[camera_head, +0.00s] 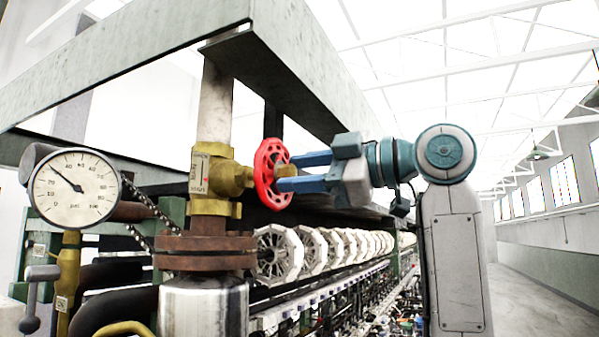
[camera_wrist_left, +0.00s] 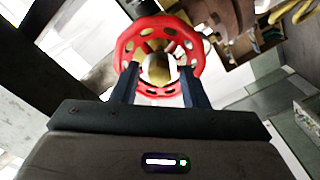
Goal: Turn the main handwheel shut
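The red main handwheel (camera_head: 262,176) sits on the side of a brass valve (camera_head: 229,178) on an upright pipe and is seen nearly edge-on. In the left wrist view the handwheel (camera_wrist_left: 126,48) is a red ring with holes, facing me, with a brass hub (camera_wrist_left: 158,68) at its centre. My left gripper (camera_head: 283,172) is at the wheel's face, its two blue fingers pointing at it. The fingers are spread, one on each side of the hub, and a small gap seems to show beside it in the left wrist view (camera_wrist_left: 159,80). My right gripper is not in view.
A round pressure gauge (camera_head: 75,188) stands left of the valve. A rusty flange (camera_head: 205,250) lies below the valve. A row of white reels (camera_head: 280,254) runs back behind it. A grey beam (camera_head: 310,70) passes overhead. The aisle (camera_head: 540,295) at right is clear.

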